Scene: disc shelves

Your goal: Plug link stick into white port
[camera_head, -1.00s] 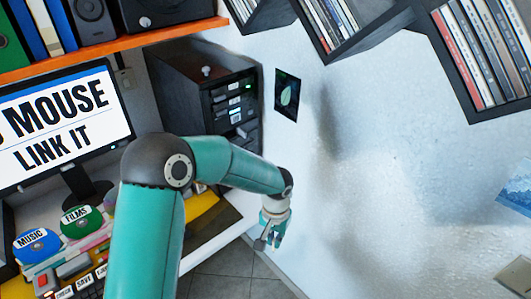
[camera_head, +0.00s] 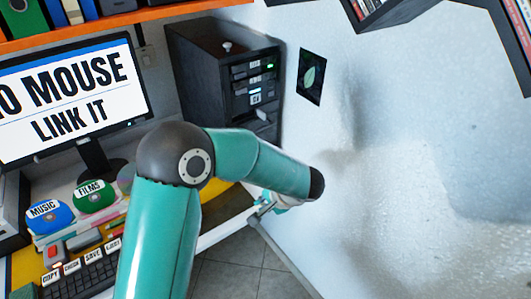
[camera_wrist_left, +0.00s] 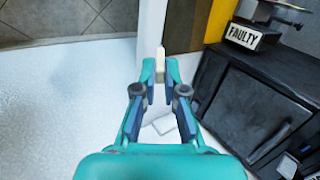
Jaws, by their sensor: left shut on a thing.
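My left gripper (camera_head: 266,204) is partly hidden behind its own forearm in the head view, low beside the white wall and the desk's right end. In the left wrist view the left gripper (camera_wrist_left: 160,72) is shut on a small pale stick (camera_wrist_left: 160,60), which I take to be the link stick. The stick juts out past the fingertips. The black computer tower (camera_head: 222,75) stands behind and above the gripper, with several slots and a green light on its front. I cannot make out which opening is the white port. The right gripper is not in view.
A monitor (camera_head: 65,105) stands at the left on the desk, with a keyboard (camera_head: 85,275) and labelled discs (camera_head: 95,196) before it. A dark cabinet (camera_wrist_left: 255,100) and a "FAULTY" label (camera_wrist_left: 244,36) show in the wrist view. Tiled floor (camera_head: 230,275) is clear.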

